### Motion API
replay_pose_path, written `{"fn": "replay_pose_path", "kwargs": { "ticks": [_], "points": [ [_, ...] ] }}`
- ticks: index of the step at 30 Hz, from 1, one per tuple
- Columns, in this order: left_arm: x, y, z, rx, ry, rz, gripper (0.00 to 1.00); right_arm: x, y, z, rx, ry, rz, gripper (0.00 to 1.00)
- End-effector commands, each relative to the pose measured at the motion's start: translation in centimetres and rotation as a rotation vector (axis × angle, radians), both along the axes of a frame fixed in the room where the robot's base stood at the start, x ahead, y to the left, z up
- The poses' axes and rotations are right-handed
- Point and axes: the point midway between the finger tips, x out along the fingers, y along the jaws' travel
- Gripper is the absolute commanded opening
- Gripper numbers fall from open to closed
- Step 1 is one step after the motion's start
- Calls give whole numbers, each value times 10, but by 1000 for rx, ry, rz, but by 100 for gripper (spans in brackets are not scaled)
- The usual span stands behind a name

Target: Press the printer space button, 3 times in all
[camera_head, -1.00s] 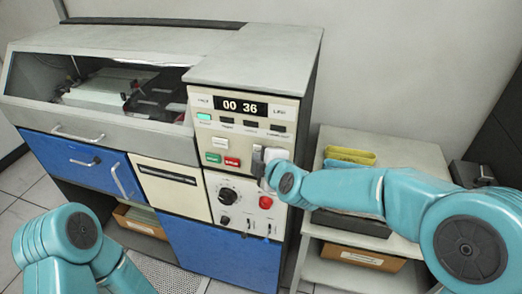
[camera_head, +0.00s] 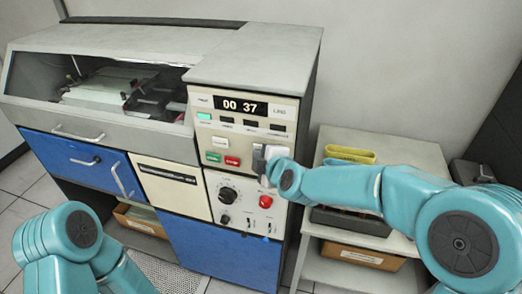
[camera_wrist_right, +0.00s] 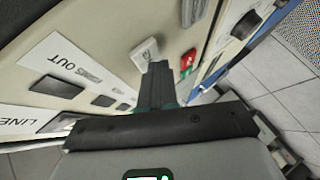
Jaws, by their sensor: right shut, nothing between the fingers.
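The cream control panel (camera_head: 286,110) has a display (camera_head: 245,106) reading 00 37. A white button (camera_head: 220,142) sits above a green button (camera_head: 213,157) and a red button (camera_head: 232,162); their labels are too small to read in the head view. My right gripper (camera_head: 257,160) is shut and empty at the panel, just right of the red button. In the right wrist view its fingers (camera_wrist_right: 158,68) point at the panel between the white button (camera_wrist_right: 145,52) and the red button (camera_wrist_right: 188,60). I cannot tell whether they touch. My left gripper is out of view.
Below are a knob panel with a red round button (camera_head: 265,201) and a cream panel with a dark slot (camera_head: 165,173). A shelf (camera_head: 318,262) with yellow items (camera_head: 349,153) stands right. A glass-covered card bay (camera_head: 95,92) lies left.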

Motion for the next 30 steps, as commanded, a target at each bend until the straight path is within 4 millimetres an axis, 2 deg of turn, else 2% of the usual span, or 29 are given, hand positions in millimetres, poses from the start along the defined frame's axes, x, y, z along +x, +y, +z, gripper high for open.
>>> {"fn": "replay_pose_path", "kwargs": {
  "ticks": [13,24,30],
  "points": [
    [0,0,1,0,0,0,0,1,-1,1,1,0,-2,0],
    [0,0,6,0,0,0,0,-14,4,0,0,0,-1,0],
    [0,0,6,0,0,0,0,-14,4,0,0,0,-1,0]
  ]
}}
